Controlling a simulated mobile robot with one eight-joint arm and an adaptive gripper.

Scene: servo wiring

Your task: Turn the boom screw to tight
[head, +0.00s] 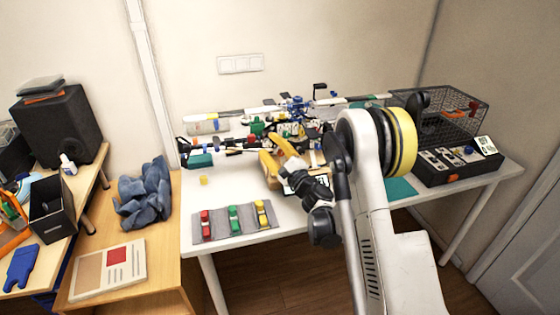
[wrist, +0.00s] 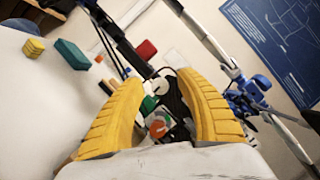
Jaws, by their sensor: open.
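My gripper (head: 277,160) has yellow fingers and reaches over the white table toward a dark device with several arms (head: 290,132). In the wrist view my gripper (wrist: 160,84) is open, its two fingers apart on either side of the device's middle. Between them, apart from both fingers, is a round orange-red knob (wrist: 158,128) with a pale mark. I cannot tell for sure that it is the boom screw, or how tight it stands. Nothing is held. The lower part of the device is hidden by my gripper.
A grey mat (head: 220,235) with red, green and yellow tools lies at the table's front left. A yellow block (head: 203,180) and a teal block (head: 200,161) lie nearby. A black control box (head: 456,166) and wire cage (head: 440,113) stand at right.

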